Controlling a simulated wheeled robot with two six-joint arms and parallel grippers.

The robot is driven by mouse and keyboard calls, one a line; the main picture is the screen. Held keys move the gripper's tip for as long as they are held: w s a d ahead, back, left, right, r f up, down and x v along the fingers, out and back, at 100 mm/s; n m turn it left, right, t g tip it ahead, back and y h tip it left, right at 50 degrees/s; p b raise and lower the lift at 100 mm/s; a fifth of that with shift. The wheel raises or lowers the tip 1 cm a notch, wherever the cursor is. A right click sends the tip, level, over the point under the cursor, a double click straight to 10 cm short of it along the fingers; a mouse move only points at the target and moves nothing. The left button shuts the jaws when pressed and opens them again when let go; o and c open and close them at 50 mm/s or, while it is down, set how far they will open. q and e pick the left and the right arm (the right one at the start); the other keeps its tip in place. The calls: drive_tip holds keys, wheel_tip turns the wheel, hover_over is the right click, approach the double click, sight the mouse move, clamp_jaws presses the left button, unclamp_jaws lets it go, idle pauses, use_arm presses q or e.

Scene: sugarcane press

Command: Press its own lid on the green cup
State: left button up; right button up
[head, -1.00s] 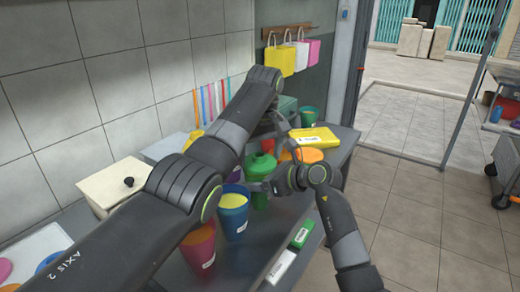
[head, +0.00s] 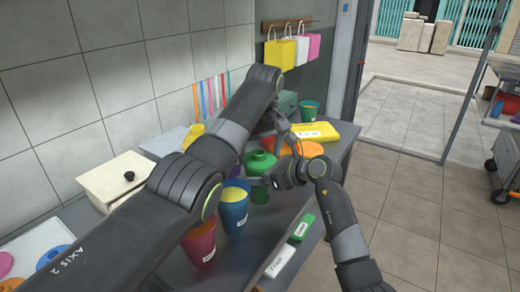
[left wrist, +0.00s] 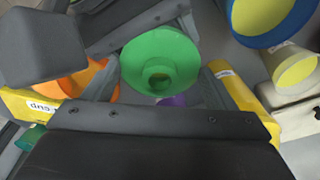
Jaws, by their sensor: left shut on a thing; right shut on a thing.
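The green lid (head: 260,163), round with a raised knob, sits level right above the green cup (head: 259,195); whether it is fully seated cannot be told. In the left wrist view the lid (left wrist: 160,47) lies between the fingers of my left gripper (left wrist: 159,72), which is shut on it. In the head view that gripper is partly hidden by its own arm and my right wrist. My right gripper (head: 260,182) comes in from the right, just below the lid, and is shut on the green cup's side. Much of the cup is hidden behind it.
A blue cup (head: 233,213) and a magenta cup (head: 200,246) stand in front. An orange piece (head: 301,149) and a yellow packet (head: 328,131) lie behind and right. A green box (head: 302,229) and a white box (head: 280,262) lie at the front edge. A cream box (head: 115,180) stands left.

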use_arm(q)
drive_tip(key=shift+f, duration=0.3)
drive_tip(key=o, duration=0.9)
drive_tip(key=shift+d+r, duration=0.1)
drive_tip(key=shift+r, duration=0.25)
drive_tip(key=r, duration=0.3)
drive_tip(key=s+r, duration=0.1)
drive_tip(key=r, duration=0.7)
drive_tip(key=shift+s+d, duration=0.1)
drive_tip(key=shift+s, duration=0.1)
use_arm(e)
drive_tip(key=o, duration=1.5)
drive_tip(key=shift+c, duration=0.2)
